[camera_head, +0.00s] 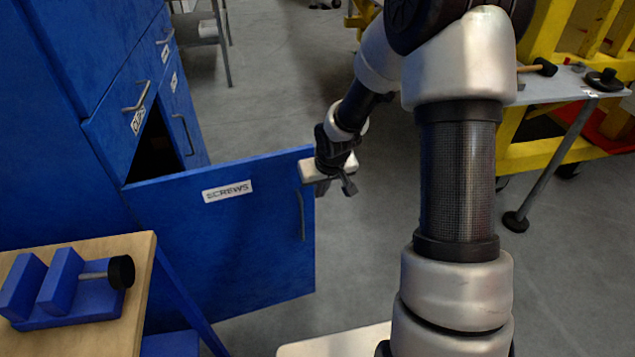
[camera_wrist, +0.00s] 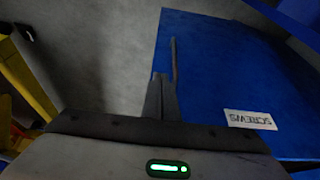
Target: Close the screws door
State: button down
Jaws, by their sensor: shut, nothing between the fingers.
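The blue screws door (camera_head: 235,235) stands swung open from the blue cabinet, with a white SCREWS label (camera_head: 228,191) and a vertical handle (camera_head: 301,215) near its free edge. My gripper (camera_head: 335,187) is shut and empty at the upper free corner of the door, just right of its edge. I cannot tell whether it touches the door. In the wrist view the door (camera_wrist: 235,75) fills the right side, with its label upside down. There the shut fingers (camera_wrist: 160,95) point toward the handle (camera_wrist: 173,60).
The blue cabinet (camera_head: 55,100) stands at the left, with a dark opening (camera_head: 155,150) behind the door. A wooden table (camera_head: 140,285) with a blue vise (camera_head: 70,290) is in front left. A yellow frame and grey table (camera_head: 560,88) stand at right. Grey floor (camera_head: 270,80) is clear behind the door.

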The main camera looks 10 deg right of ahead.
aim_at(311, 192)
jog(key=w+f, duration=0.2)
jog(key=w+f+b, duration=0.1)
jog(key=w+f, duration=0.1)
jog(key=f, duration=0.1)
jog(key=w+a+f, duration=0.1)
jog(key=w+f, duration=0.2)
jog(key=shift+f+b, duration=0.1)
jog(key=shift+b, duration=0.25)
jog(key=shift+w, duration=0.1)
